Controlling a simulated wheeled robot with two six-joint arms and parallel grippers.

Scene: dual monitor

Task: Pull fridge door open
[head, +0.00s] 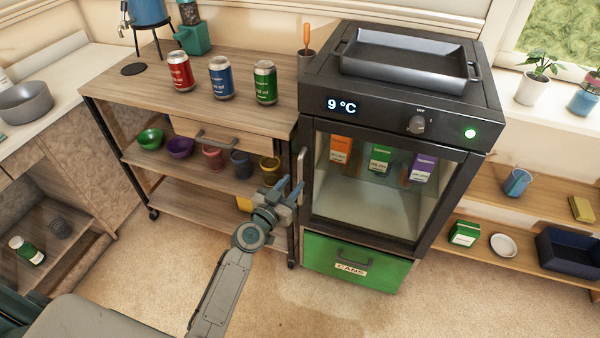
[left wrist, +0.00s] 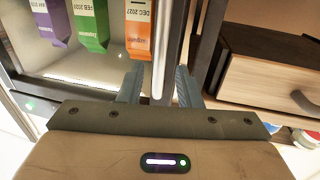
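The black fridge (head: 390,150) has a closed glass door (head: 375,205) with a dark frame. Its upright metal handle (head: 301,165) is on the door's left side. Orange, green and purple cartons (head: 380,158) show behind the glass. My left gripper (head: 290,188) is at the lower end of the handle, open. In the left wrist view the handle (left wrist: 166,50) runs between the two spread fingers (left wrist: 158,88), with gaps visible on both sides. How deep it sits between them I cannot tell. My right gripper is not in view.
A wooden cart (head: 200,85) with three cans and several colored bowls stands close left of the fridge. Its drawer handle (head: 215,142) sticks out. A green drawer marked CANS (head: 350,262) is under the fridge. The floor (head: 330,310) in front is clear.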

